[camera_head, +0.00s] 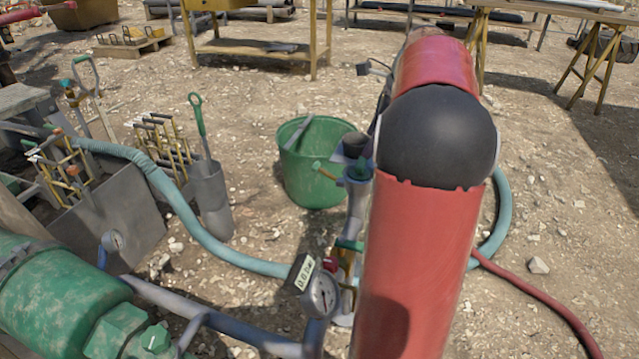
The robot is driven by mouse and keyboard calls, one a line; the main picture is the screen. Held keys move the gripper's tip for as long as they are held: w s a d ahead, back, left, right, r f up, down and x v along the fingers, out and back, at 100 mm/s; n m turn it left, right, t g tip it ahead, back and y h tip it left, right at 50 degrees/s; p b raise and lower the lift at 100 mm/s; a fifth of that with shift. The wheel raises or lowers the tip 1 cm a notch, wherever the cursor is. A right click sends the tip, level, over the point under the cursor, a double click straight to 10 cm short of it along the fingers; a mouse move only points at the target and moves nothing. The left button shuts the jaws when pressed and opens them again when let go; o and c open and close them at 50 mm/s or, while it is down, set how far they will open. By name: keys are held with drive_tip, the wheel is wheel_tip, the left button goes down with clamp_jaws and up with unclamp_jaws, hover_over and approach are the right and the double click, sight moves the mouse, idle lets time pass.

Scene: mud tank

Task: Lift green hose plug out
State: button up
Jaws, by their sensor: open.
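A small green piece that looks like the hose plug (361,169) sits at the top of an upright grey pipe stand (356,205), just left of my red arm. My gripper (357,153) shows only in part, as dark and grey shapes close around the top of that stand. My own arm hides the rest. The gripper is open. Whether its fingers touch the plug cannot be made out. The plug's lower part and its seat are unclear.
A green bucket (312,185) stands behind the stand. A teal hose (205,232) curves along the ground past it. Open gravel lies at right, crossed by a red hose (535,293).

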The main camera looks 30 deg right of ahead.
sight(361, 161)
drive_tip(key=shift+m, duration=0.5)
drive_tip(key=x, duration=0.2)
drive_tip(key=b+x, duration=0.1)
drive_tip(key=x, duration=0.2)
drive_tip(key=d+x, duration=0.1)
drive_tip(key=x, duration=0.2)
drive_tip(key=shift+f, duration=0.25)
drive_tip(key=c, duration=1.1)
drive_tip(key=shift+r, duration=0.1)
wheel_tip(361, 161, up, 20)
drive_tip(key=p, duration=0.4)
